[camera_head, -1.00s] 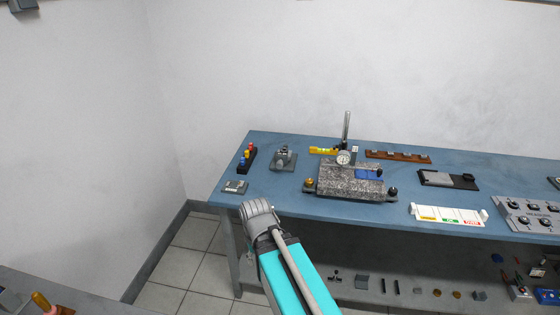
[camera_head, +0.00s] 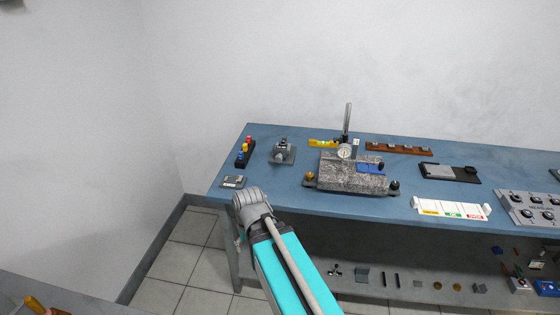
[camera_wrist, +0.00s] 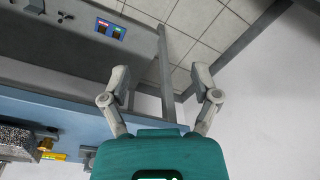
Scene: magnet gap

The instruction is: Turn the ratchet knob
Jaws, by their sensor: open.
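I cannot make out a ratchet knob for certain. A small grey device on a base (camera_head: 282,152) stands at the back left of the blue bench; a knob on it is too small to tell. My gripper (camera_wrist: 162,75) shows in the wrist view with its two grey fingers spread apart and nothing between them. In the head view my arm reaches up to the bench's front left edge, and its fingers are hidden there.
The blue bench (camera_head: 400,208) carries a granite block (camera_head: 350,178) with a dial indicator (camera_head: 344,152). A white gauge (camera_head: 451,208) lies at the front right.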

